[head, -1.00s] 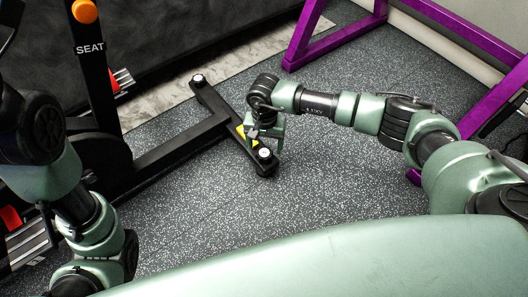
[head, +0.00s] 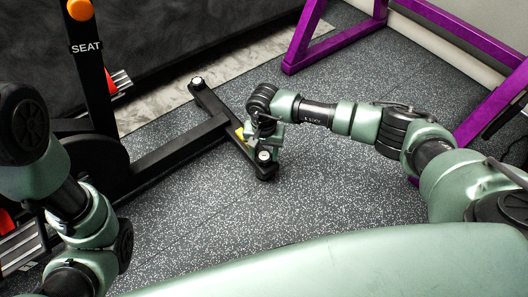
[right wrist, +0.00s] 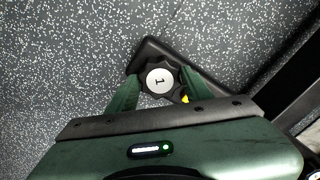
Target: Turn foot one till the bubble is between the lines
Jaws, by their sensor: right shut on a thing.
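Foot one is a black lobed knob (right wrist: 159,81) with a white cap marked 1. It sits at the near end of the bike's black cross bar (head: 212,103), and its pale cap (head: 264,155) also shows in the head view. My right gripper (right wrist: 157,88) is shut on this knob, one green finger on each side. A yellow piece (head: 239,132), perhaps the level, shows on the bar beside my right gripper. It is mostly hidden, and I cannot see a bubble or lines. My left arm is at the left; its gripper is out of view.
Another foot (head: 196,81) with a pale cap is at the bar's far end. The bike's post (head: 91,75) marked SEAT stands at the left. A purple frame (head: 304,36) stands behind and right. The speckled floor (head: 330,190) in front is clear.

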